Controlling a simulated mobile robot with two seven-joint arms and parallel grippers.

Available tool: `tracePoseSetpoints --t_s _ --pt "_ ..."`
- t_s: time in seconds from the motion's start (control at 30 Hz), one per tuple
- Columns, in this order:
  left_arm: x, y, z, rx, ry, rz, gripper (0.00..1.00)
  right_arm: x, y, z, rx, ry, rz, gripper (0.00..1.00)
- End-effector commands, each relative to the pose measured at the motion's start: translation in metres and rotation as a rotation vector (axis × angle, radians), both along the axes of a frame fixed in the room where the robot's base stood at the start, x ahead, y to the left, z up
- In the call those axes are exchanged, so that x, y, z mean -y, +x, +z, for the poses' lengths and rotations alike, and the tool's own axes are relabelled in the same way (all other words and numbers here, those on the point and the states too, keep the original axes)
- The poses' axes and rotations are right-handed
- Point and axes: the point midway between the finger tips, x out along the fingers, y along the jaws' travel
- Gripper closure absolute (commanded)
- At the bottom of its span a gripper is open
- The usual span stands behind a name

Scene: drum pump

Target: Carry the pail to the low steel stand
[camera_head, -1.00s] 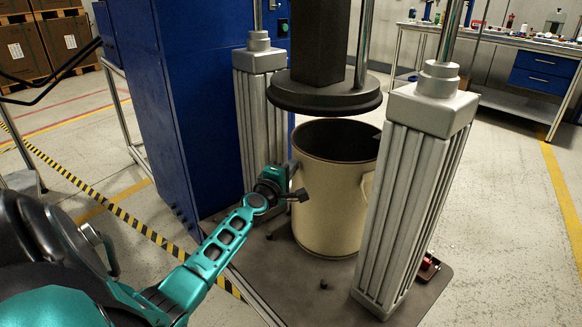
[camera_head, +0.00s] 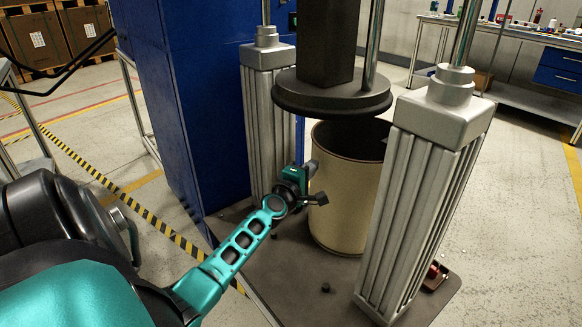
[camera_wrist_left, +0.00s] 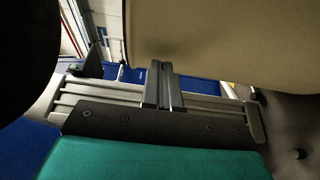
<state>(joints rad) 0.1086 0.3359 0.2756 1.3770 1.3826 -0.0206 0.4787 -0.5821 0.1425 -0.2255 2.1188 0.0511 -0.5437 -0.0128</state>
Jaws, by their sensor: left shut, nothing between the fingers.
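The pail is a tall cream drum (camera_head: 345,200) with a dark open top. It stands upright on a dark base plate, between two ribbed metal columns and below a round black press plate (camera_head: 335,95). My left gripper (camera_head: 311,168) is at the pail's left side, near its upper wall. In the left wrist view its two fingers (camera_wrist_left: 162,85) are together with nothing between them, close to the pail's beige wall (camera_wrist_left: 220,40). I cannot tell whether they touch it. My right gripper is out of view. I cannot identify the low steel stand.
The ribbed columns (camera_head: 268,120) (camera_head: 420,215) stand close on both sides of the pail. A blue cabinet (camera_head: 190,90) is behind my left arm. A small red item (camera_head: 436,272) lies right of the near column. A workbench (camera_head: 520,40) is at the back right, with open floor before it.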

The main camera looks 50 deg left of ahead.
Motion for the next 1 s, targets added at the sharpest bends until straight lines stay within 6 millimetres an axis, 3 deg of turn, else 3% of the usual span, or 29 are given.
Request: tracePoseSetpoints --t_s 0.23,0.6,1.0 --pt "0.014 -0.042 0.001 -0.003 0.000 -0.001 1.00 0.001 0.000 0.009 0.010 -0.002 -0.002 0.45" --pt "0.032 -0.102 -0.001 -0.002 0.000 -0.001 1.00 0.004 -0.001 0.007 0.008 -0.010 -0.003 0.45" --pt "0.036 -0.115 0.001 0.001 0.000 -0.001 1.00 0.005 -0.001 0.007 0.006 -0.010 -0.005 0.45"
